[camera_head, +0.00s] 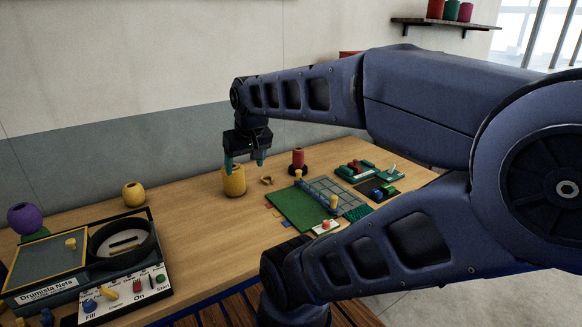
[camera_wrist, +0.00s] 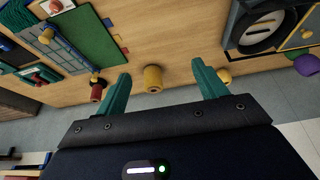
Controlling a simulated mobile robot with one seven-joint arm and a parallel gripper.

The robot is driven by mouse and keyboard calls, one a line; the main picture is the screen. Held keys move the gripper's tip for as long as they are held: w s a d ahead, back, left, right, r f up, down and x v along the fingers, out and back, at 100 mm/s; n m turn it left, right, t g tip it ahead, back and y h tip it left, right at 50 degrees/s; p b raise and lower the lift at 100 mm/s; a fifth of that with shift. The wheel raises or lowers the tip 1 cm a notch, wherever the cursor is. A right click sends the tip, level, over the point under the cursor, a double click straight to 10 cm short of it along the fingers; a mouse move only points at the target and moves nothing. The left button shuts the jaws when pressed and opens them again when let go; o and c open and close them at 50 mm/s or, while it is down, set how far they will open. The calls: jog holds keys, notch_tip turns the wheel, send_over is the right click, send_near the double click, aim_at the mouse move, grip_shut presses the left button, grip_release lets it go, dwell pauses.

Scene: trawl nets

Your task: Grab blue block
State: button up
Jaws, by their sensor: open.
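A small blue block (camera_head: 377,193) appears on a dark tray (camera_head: 366,187) at the right of the table, beside a green block (camera_head: 389,190). It is small, and its edges are hard to make out. My gripper (camera_head: 245,163) is open and empty, pointing down above a yellow spool (camera_head: 234,182), well to the left of the blue block. In the wrist view the teal fingers of my gripper (camera_wrist: 160,72) stand apart, with the yellow spool (camera_wrist: 152,79) showing between them. A blue piece (camera_wrist: 5,43) shows at that view's left edge; I cannot tell if it is the same block.
A green mat and grey grid (camera_head: 297,209) lie mid-table. A red spool (camera_head: 298,158) stands behind them. A teal tray (camera_head: 352,171) is beside the dark tray. A control box labelled "Drumisla Nets" (camera_head: 45,292) fills the left. Bare wood (camera_head: 195,235) lies between the box and the mat.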

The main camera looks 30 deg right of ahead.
jog(key=w+d+f+n+g+h, duration=0.1)
jog(key=w+d+f+n, duration=0.2)
jog(key=d, duration=0.6)
jog(key=w+d+n+h, duration=0.1)
jog(key=w+d+n, duration=0.1)
jog(key=w+d, duration=0.5)
jog(key=w+d+f+n+g+h, duration=0.1)
jog(key=w+d+f+n, duration=0.15)
jog(key=d, duration=0.75)
jog(key=n+g+h, duration=0.1)
jog(key=n+g, duration=0.2)
jog(key=n, duration=0.8)
send_near(377, 192)
jog(key=x, duration=0.3)
jog(key=shift+w+d+f+m, duration=0.15)
jog(key=shift+w+f+m, duration=0.05)
jog(key=shift+f+m, duration=0.05)
jog(key=shift+x, duration=2.65)
jog(key=shift+s, duration=0.15)
jog(key=c, duration=1.1)
